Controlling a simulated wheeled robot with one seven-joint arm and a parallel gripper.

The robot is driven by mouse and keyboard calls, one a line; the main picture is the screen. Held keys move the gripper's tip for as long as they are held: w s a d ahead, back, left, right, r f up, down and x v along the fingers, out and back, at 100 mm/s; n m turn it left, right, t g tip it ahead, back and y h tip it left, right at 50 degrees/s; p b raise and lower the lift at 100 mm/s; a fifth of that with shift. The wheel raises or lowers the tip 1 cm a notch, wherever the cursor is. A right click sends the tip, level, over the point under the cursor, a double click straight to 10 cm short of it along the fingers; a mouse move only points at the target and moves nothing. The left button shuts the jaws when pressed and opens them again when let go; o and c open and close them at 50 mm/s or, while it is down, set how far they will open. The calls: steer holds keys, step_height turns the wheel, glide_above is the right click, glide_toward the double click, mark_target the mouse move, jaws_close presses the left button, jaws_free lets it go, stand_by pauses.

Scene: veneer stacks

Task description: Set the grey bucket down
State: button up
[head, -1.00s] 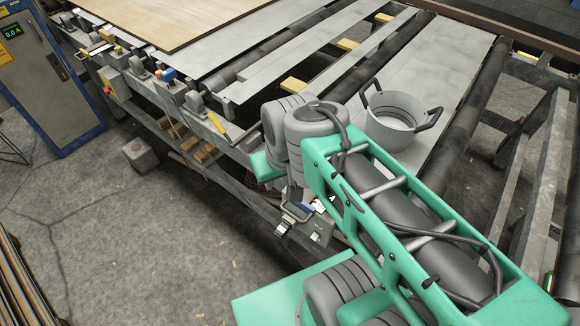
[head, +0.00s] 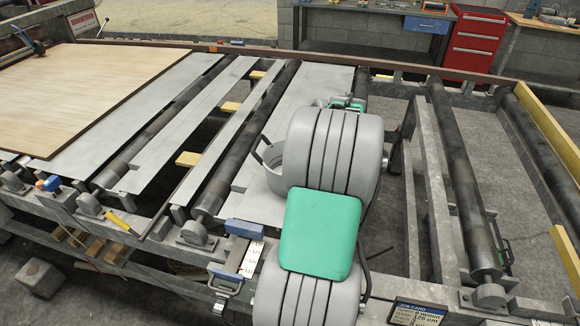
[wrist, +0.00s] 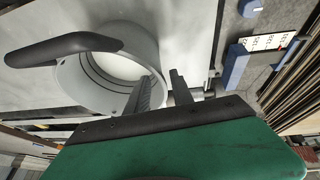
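The grey bucket (head: 270,160) shows at the middle of the head view, over the pale metal sheet of the roller frame. My arm hides most of it. In the wrist view the bucket (wrist: 70,83) looks upright, with a pale inside and a dark handle at the left. My gripper (wrist: 161,74) is at the bucket's right side in that view. One finger overlaps the opening and the other is just outside the wall. A gap shows between the fingers, but whether they press on the bucket is unclear. The bucket's underside and its contact with the sheet are hidden.
The pale sheet (head: 320,85) is clear beyond the bucket. Dark rollers (head: 240,150) run to its left, and a brown veneer panel (head: 80,90) lies farther left. A label with blue clamps (head: 243,255) is on the frame's near edge. Red drawers (head: 475,45) stand behind.

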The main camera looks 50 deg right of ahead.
steer(key=p, duration=0.2)
glide_above(278, 191)
steer(key=s, duration=0.2)
steer(key=f, duration=0.5)
steer(key=shift+d+f, duration=0.1)
steer(key=shift+d, duration=0.2)
jaws_close()
stand_by(0.3)
